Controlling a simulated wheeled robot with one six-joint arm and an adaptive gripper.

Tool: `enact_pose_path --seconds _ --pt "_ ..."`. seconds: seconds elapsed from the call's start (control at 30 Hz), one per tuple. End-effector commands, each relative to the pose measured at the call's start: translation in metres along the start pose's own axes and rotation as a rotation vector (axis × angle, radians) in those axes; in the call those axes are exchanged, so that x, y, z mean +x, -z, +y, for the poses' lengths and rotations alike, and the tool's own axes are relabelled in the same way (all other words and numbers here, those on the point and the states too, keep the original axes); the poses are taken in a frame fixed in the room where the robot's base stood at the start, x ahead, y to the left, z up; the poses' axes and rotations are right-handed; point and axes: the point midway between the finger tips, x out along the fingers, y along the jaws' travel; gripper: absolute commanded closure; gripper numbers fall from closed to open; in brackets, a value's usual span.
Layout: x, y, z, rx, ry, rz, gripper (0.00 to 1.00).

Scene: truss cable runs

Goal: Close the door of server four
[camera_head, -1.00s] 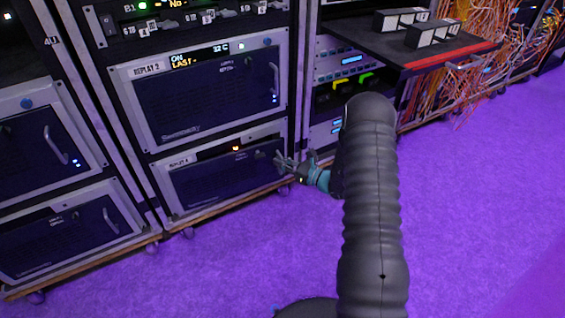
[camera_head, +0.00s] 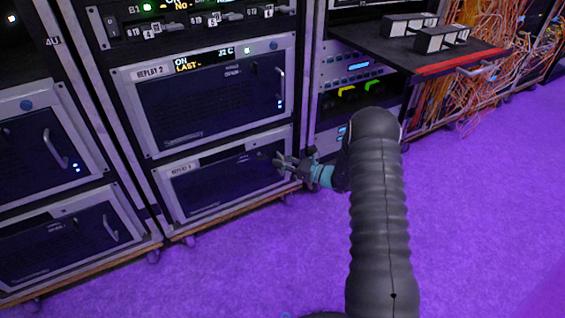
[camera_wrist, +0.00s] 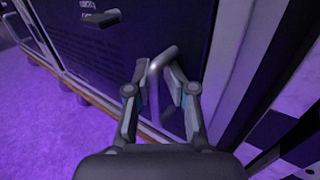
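The lower unit in the middle rack, with a small label (camera_head: 181,170) that seems to read REPLAY and a blurred number, has a dark front door (camera_head: 222,184) in a light frame. The door looks flush or nearly flush with its frame; I cannot tell whether it is latched. My gripper (camera_head: 283,163) is at the door's right side, by its handle. In the wrist view, the grey bar handle (camera_wrist: 154,95) stands between the two fingers of my gripper (camera_wrist: 160,78). The fingers are apart, with gaps beside the bar, so I see no firm grip.
The REPLAY 2 unit (camera_head: 205,95) is directly above. Another rack with handled doors (camera_head: 40,150) stands at left. A pulled-out shelf (camera_head: 430,58) with a red edge juts out at upper right, near orange cables (camera_head: 490,90). The purple floor (camera_head: 480,210) is free at right.

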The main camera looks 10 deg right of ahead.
Motion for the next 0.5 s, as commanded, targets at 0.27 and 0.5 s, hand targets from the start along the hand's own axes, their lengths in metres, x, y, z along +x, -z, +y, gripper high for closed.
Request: enact_pose_path --seconds 0.27,0.5 --pt "-0.017 0.0 -0.001 0.001 0.004 0.001 0.79" --pt "-0.064 0.0 -0.003 0.001 0.009 0.0 0.79"
